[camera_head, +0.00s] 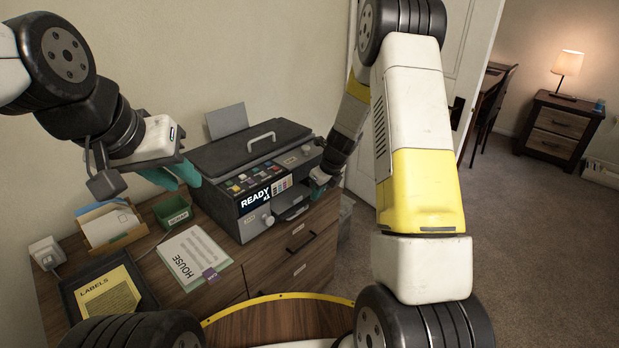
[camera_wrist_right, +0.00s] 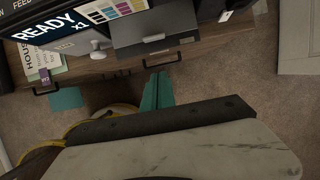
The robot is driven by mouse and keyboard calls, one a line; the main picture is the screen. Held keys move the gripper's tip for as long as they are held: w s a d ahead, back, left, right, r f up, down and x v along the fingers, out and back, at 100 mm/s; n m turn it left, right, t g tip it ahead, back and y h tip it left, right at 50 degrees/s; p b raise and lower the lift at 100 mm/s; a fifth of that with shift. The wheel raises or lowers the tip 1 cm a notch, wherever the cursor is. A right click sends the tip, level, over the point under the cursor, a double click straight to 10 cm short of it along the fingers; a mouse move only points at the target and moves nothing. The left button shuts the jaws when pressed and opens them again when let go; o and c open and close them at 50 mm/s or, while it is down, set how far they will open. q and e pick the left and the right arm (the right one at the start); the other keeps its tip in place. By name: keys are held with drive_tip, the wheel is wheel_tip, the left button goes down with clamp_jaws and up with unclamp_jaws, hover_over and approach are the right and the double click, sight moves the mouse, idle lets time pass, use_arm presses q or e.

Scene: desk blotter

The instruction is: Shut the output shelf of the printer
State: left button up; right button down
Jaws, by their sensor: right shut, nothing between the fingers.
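The black printer (camera_head: 235,185) stands on the wooden cabinet, its "READY" display facing me. Its grey output shelf (camera_head: 292,213) is low on the front and appears to stick out. The shelf shows larger in the right wrist view (camera_wrist_right: 160,48), with a small light tab on it. My right gripper (camera_head: 318,189) is shut and empty, near the printer's right front corner. Its teal fingers show in the right wrist view (camera_wrist_right: 112,94), below the shelf in the picture and apart from it. My left gripper (camera_head: 178,175) hangs left of the printer; its jaw opening is unclear.
On the cabinet top left of the printer lie a "HOUSE" sheet (camera_head: 195,256), a green box (camera_head: 172,210), an envelope tray (camera_head: 110,228) and a yellow labels pad (camera_head: 108,295). Drawer handles (camera_head: 301,243) stick out below the printer.

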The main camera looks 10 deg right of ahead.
sight(298, 195)
drive_tip(key=w+a+f, duration=0.1)
drive_tip(key=f, duration=0.1)
drive_tip(key=w+a+f, duration=0.1)
drive_tip(key=w, duration=0.1)
drive_tip(key=w+a+f, duration=0.1)
drive_tip(key=f, duration=0.1)
drive_tip(key=shift+w+a+f, duration=0.15)
drive_tip(key=shift+a+f, duration=0.05)
drive_tip(key=shift+f, duration=0.1)
drive_tip(key=shift+w+a, duration=0.2)
drive_tip(key=shift+w, duration=0.1)
drive_tip(key=shift+w+a, duration=0.85)
drive_tip(key=shift+w, duration=0.15)
drive_tip(key=shift+d, duration=0.1)
